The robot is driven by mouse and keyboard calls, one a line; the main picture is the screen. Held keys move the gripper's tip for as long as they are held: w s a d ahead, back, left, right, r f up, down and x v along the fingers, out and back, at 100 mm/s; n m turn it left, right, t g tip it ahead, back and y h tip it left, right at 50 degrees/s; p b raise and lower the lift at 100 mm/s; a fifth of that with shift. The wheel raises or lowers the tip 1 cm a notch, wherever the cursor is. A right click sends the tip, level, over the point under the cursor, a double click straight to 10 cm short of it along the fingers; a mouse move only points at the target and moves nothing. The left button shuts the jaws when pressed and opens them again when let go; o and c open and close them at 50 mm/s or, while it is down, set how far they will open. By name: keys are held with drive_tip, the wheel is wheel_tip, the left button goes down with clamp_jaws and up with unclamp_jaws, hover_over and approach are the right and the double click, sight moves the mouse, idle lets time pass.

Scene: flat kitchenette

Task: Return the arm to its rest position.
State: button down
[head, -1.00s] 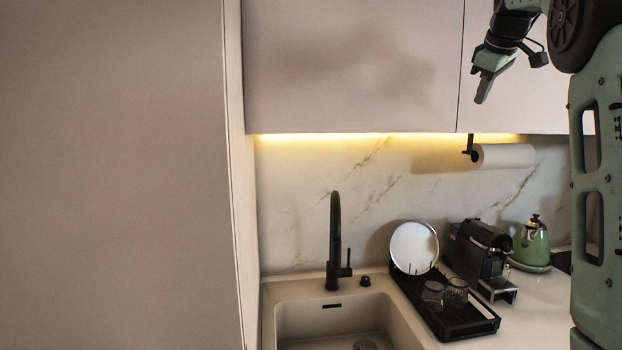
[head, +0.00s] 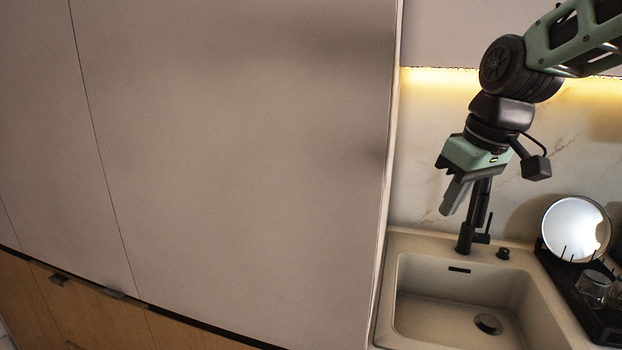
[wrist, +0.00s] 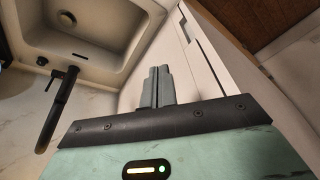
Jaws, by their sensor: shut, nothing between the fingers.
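My gripper (head: 455,199) is at the right of centre in the head view, pointing down and a little left. Its fingers are shut with nothing between them. In the wrist view the two grey fingers (wrist: 157,86) lie side by side, pressed together. In the head view my gripper shows in front of the black faucet (head: 466,236) and hides part of it. My arm comes in from the upper right, bent at the dark round joint.
A tall beige cabinet (head: 240,150) fills the left and middle. The sink (head: 415,290) lies below my gripper in the picture. A dish rack (head: 600,322) with a round plate (head: 576,228) and glasses stands at right. The wrist view also shows the sink (wrist: 115,45).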

drive_tip(key=s+a+f+n+g+b, duration=0.1)
drive_tip(key=s+a+f, duration=0.2)
drive_tip(key=s+f, duration=0.2)
drive_tip(key=s+a+f+g+h+b, duration=0.1)
drive_tip(key=s+a+f, duration=0.2)
drive_tip(key=s+f, duration=0.3)
drive_tip(key=s+a+f+n, duration=0.1)
drive_tip(key=s+a+f, duration=0.3)
drive_tip(key=s, duration=0.8)
drive_tip(key=shift+s+f+n+g+b, duration=0.3)
drive_tip(key=shift+s+f+g+b, duration=0.1)
drive_tip(key=shift+f, duration=0.55)
